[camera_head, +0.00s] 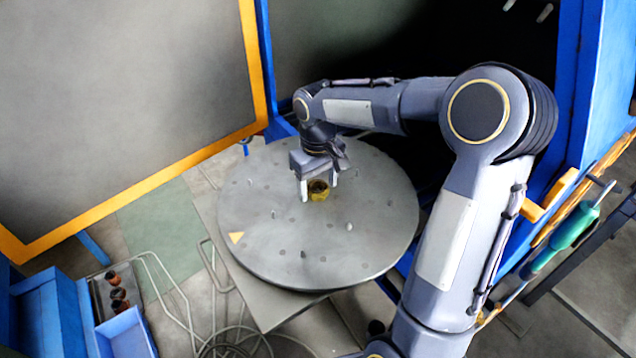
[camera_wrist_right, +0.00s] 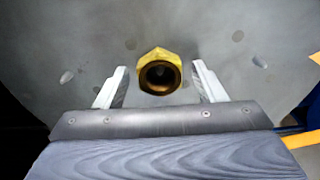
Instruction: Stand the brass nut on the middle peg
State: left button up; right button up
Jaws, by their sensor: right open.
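The brass nut (camera_head: 319,195) is at the far-middle part of the round grey turntable (camera_head: 330,265). In the right wrist view the nut (camera_wrist_right: 160,53) shows its hexagonal rim and dark hole. My right gripper (camera_head: 318,188) is open around it, one pale finger on each side, with gaps in the right wrist view (camera_wrist_right: 160,85). I cannot tell whether a peg is inside the nut's hole. Which is the middle peg is unclear. My left gripper is out of view.
An orange triangle (camera_head: 236,238) marks the turntable's left side. A yellow-edged grey panel (camera_head: 120,90) stands at left. A blue bin (camera_head: 127,335) sits lower left, beside a tray with dark brown parts (camera_head: 118,298). A green-handled tool (camera_head: 575,228) hangs at right. The turntable's front is mostly clear.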

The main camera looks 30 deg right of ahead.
notch_tip(320, 180, up, 11)
jog(key=p, duration=0.1)
jog(key=s+a+f+m+t+y, duration=0.1)
jog(key=s+a+f+t+y, duration=0.1)
jog(key=s, duration=0.9)
jog(key=s+a+f+m+t+y, duration=0.1)
jog(key=s+a+f+t, duration=0.2)
jog(key=s, duration=0.8)
jog(key=shift+a+m+t+y, duration=0.3)
jog(key=shift+a+m+y, duration=0.1)
jog(key=shift+a, duration=0.75)
jog(key=shift+f, duration=0.1)
jog(key=shift+r+p, duration=0.75)
